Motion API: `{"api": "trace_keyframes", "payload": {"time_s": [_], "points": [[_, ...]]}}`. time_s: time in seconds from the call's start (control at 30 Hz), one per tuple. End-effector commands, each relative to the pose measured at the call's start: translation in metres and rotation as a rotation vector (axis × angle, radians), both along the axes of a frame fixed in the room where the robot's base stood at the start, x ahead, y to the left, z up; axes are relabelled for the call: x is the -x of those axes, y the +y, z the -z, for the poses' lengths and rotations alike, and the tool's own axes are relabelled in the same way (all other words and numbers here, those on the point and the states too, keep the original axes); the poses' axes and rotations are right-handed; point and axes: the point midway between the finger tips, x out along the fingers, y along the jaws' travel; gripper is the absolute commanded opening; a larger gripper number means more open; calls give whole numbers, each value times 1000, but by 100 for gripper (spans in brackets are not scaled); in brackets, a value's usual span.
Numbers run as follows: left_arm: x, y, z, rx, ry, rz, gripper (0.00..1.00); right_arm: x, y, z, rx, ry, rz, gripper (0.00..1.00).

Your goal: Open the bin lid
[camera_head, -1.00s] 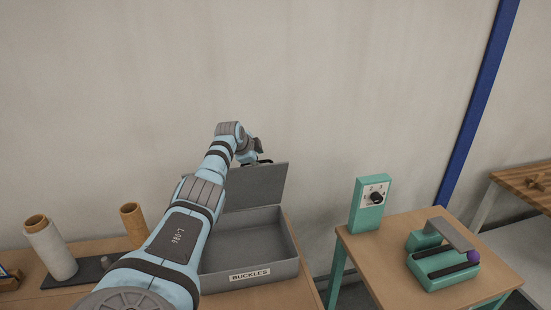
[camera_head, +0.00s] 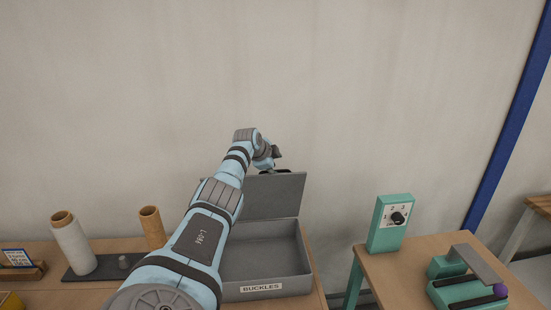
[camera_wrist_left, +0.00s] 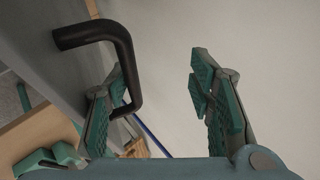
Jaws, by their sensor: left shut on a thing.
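The grey bin (camera_head: 300,268), labelled BUCKLES, stands on the left table with its lid (camera_head: 275,195) raised nearly upright at the back. The inside of the bin shows and looks empty where visible. My left gripper (camera_head: 274,168) is at the lid's top edge, behind it and partly hidden. In the left wrist view, the black lid handle (camera_wrist_left: 125,45) loops around the left finger of my left gripper (camera_wrist_left: 158,75). My right gripper is not in view.
A white spool (camera_head: 75,245) and a brown spool (camera_head: 152,226) stand left of my arm. A green dial box (camera_head: 390,224) and a green device (camera_head: 465,278) sit on the right table (camera_head: 400,270). A gap separates the tables; a wall is behind.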

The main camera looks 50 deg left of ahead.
Motion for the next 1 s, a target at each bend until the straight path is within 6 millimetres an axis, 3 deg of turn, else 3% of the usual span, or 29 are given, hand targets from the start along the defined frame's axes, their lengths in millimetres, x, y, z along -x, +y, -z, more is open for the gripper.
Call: {"api": "trace_keyframes", "payload": {"time_s": [0.5, 0.53, 0.6, 1.0], "points": [[3, 6, 1, -15, -4, -11, 0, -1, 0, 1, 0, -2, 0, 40], [3, 7, 1, -14, -3, -10, 44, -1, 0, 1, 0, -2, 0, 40], [3, 6, 1, -14, -2, -10, 35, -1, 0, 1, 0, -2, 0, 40], [2, 4, 3, -13, 3, -8, 33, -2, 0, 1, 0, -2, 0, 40]]}}
